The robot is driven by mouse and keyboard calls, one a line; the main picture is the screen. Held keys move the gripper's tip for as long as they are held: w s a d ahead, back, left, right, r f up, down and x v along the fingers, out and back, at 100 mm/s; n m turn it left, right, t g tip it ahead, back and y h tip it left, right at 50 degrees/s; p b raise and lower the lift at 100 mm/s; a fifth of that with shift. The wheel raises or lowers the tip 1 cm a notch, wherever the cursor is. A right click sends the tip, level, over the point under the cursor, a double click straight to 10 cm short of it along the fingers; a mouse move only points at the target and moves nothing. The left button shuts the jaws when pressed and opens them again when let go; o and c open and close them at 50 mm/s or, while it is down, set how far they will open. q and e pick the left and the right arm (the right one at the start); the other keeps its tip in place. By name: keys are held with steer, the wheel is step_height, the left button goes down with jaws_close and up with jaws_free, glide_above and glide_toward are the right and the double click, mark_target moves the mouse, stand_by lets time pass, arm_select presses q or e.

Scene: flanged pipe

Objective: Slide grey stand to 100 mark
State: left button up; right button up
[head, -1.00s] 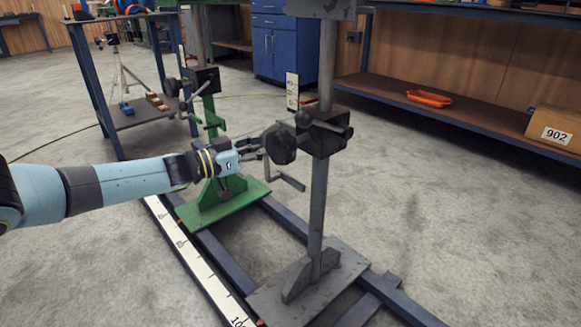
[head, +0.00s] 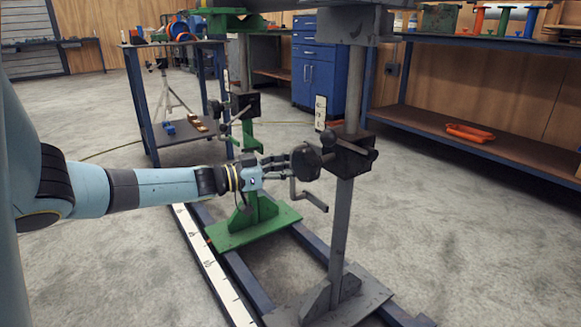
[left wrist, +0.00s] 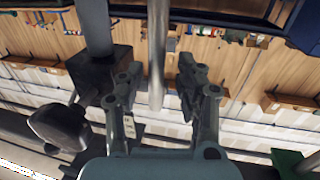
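The grey stand (head: 341,225) is upright on blue rails, its base plate (head: 365,297) at the bottom of the head view. A black clamp block with a round black knob (head: 305,163) sits on its post; the knob also shows in the left wrist view (left wrist: 58,126). A crank handle (head: 313,202) hangs below the knob. A white scale strip (head: 212,268) runs left of the rails; its numbers are too small to read. My left gripper (head: 285,163) is beside the knob. In the left wrist view its fingers (left wrist: 157,85) are apart, with a grey rod (left wrist: 157,45) between them.
A green stand (head: 255,225) stands behind on the same rails, close to my left gripper. A blue-framed table (head: 182,136) is at the back left. Floor on the right is free.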

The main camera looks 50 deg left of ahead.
arm_select(q)
steer(key=shift+w+d, duration=0.1)
steer(key=v, duration=1.2)
stand_by(0.4)
